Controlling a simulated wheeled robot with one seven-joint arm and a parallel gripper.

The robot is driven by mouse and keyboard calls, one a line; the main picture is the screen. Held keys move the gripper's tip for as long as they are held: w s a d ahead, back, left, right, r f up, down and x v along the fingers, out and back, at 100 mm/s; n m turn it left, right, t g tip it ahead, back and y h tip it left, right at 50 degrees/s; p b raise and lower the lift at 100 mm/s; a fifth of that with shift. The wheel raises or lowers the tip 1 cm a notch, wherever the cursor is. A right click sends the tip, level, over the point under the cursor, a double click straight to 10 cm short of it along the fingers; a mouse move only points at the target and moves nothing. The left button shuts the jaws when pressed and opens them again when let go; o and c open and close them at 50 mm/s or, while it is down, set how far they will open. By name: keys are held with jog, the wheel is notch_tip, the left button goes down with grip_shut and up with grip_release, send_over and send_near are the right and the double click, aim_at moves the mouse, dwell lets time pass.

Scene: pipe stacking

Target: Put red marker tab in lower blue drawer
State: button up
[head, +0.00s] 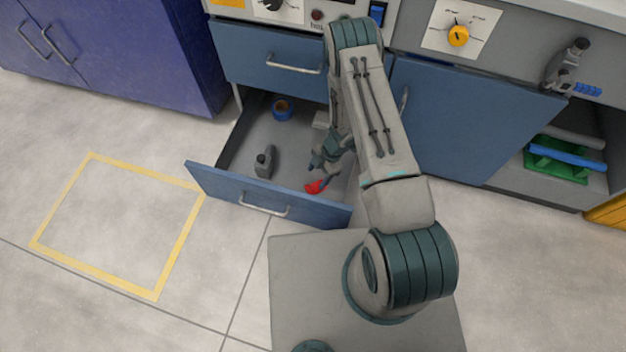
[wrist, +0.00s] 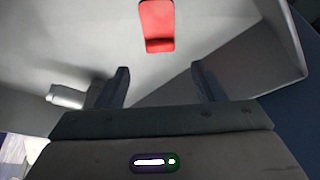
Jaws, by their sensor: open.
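The lower blue drawer (head: 235,190) is pulled open below a closed blue drawer. The red marker tab (head: 314,187) shows inside it, near the front panel and right of the middle. In the wrist view the red tab (wrist: 156,25) lies against the light grey drawer floor, ahead of the fingertips and apart from them. My gripper (head: 325,160) reaches down into the drawer area, close to the tab. In the wrist view my gripper (wrist: 160,82) has its two fingers spread wide with nothing between them.
Inside the drawer are a blue and orange roll (head: 282,109) and a grey tool-like object (head: 264,161). The closed upper drawer (head: 270,60) is above. A blue cabinet door (head: 450,120) stands to the right. A yellow floor outline (head: 120,225) encloses bare floor at left.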

jog(key=p+v, duration=0.1)
jog(key=v, duration=0.4)
jog(key=shift+f, duration=0.1)
dwell(1.1)
